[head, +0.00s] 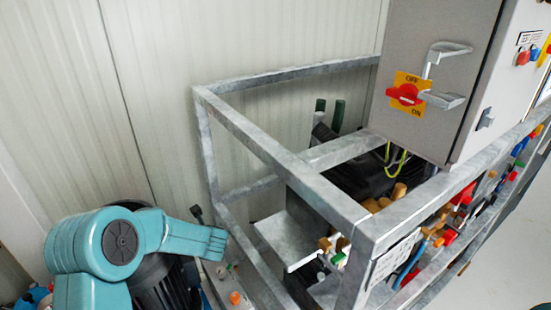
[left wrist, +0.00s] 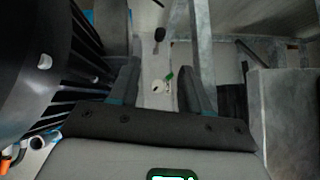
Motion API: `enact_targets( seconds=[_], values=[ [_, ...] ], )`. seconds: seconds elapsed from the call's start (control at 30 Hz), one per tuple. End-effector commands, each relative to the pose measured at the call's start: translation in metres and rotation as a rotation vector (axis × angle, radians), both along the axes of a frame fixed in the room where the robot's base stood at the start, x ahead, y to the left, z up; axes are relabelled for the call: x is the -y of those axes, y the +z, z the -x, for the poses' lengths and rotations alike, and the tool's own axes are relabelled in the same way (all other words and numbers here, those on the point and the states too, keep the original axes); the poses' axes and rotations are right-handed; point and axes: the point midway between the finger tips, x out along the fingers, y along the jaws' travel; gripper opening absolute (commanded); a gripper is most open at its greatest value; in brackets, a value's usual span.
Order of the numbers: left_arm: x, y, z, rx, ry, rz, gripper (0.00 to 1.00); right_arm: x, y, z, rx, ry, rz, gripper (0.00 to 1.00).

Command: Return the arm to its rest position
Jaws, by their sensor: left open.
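My left gripper (left wrist: 162,75) shows in the left wrist view, with its two dark fingers apart and nothing held between them. A black-knobbed lever (left wrist: 160,34) stands farther up that strip. A black finned body (left wrist: 82,75) is close on the gripper's left; I cannot tell if they touch. I cannot make out the left gripper in the head view. My right gripper is in neither view.
In the head view a teal rounded body (head: 120,245) fills the lower left. A grey metal frame (head: 285,160) crosses the middle, with several valve handles at lower right. A grey cabinet (head: 440,35) carries a red OFF/ON switch (head: 405,94). A ribbed pale wall (head: 160,100) stands behind.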

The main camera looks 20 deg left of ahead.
Motion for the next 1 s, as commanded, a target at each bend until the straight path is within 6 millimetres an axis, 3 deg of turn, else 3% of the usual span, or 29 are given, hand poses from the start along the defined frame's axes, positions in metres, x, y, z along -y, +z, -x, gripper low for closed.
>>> enact_targets(
  seconds=[0.13, 0.27, 0.4, 0.5, 0.6, 0.7, 0.8, 1.0],
  values=[
    [0.012, -0.011, 0.013, -0.028, 0.043, 0.083, 0.48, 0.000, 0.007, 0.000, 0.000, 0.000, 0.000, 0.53],
    [0.059, -0.046, 0.062, -0.127, 0.244, 0.375, 0.48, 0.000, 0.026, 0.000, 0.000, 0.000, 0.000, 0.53],
    [0.139, -0.071, 0.144, -0.272, 0.705, 0.793, 0.48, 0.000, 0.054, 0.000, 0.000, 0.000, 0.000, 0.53],
    [0.190, -0.069, 0.195, -0.343, 1.137, 1.016, 0.48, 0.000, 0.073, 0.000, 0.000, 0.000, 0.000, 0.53],
    [0.225, -0.059, 0.234, -0.344, 1.605, 1.143, 0.48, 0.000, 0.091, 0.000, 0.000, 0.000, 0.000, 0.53],
    [0.240, -0.051, 0.262, -0.271, 2.025, 1.175, 0.48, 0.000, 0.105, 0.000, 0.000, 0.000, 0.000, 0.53],
    [0.241, -0.047, 0.282, -0.157, 2.336, 1.151, 0.48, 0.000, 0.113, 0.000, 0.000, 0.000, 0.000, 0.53],
    [0.236, -0.048, 0.299, -0.009, 2.589, 1.102, 0.48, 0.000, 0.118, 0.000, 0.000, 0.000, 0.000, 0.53]
  ],
)
